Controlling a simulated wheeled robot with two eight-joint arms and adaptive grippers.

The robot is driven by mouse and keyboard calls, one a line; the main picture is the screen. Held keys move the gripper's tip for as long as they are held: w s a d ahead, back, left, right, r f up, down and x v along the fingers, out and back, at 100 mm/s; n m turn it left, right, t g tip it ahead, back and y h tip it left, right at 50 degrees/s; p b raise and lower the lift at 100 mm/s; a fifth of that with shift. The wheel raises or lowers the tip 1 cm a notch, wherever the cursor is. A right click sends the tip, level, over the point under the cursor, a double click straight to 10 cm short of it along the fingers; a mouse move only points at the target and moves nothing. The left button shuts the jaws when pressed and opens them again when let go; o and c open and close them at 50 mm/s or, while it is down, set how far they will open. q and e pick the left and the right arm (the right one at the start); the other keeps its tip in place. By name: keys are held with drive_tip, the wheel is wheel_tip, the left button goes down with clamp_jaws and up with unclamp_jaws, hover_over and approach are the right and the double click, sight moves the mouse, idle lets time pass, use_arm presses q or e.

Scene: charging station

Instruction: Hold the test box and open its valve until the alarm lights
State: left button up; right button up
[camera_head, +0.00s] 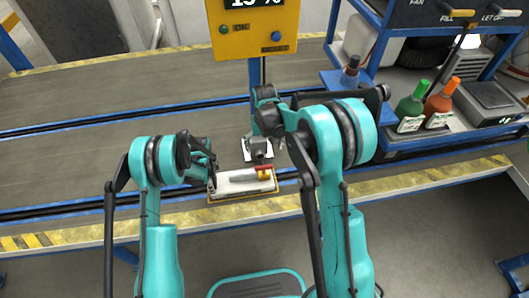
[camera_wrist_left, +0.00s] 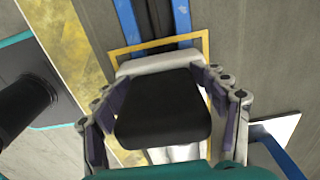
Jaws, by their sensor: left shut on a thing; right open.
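The test box (camera_head: 236,187) is a low white box in a yellow frame on the conveyor; its pale surface also shows in the left wrist view (camera_wrist_left: 158,64). A valve with a red handle (camera_head: 264,167) and brass-coloured body is at its right end. My left gripper (camera_head: 211,182) is at the box's left end, shut on the test box; in the left wrist view its fingers lie either side of a black block that hides part of the box. My right gripper (camera_head: 259,154) is open just above the valve; its exact contact is unclear. I cannot identify an alarm light.
A yellow panel (camera_head: 232,45) with a partly cropped percentage display stands behind. A blue cart (camera_head: 385,137) at right carries a green bottle (camera_head: 411,106), an orange bottle (camera_head: 441,103) and a grey device (camera_head: 492,101). The conveyor (camera_head: 90,110) is clear at left.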

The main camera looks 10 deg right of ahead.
use_arm(q)
drive_tip(key=shift+s+f, duration=0.15)
drive_tip(key=shift+f, duration=0.05)
drive_tip(key=o, duration=1.4)
drive_tip(key=shift+c, duration=0.2)
drive_tip(key=shift+o, duration=0.9)
drive_tip(key=shift+f, duration=0.15)
drive_tip(key=shift+r, duration=0.2)
drive_tip(key=shift+w+r, duration=0.1)
drive_tip(key=shift+w, duration=0.1)
drive_tip(key=shift+r, duration=0.35)
wheel_tip(320, 180, up, 11)
drive_tip(key=shift+r, duration=0.15)
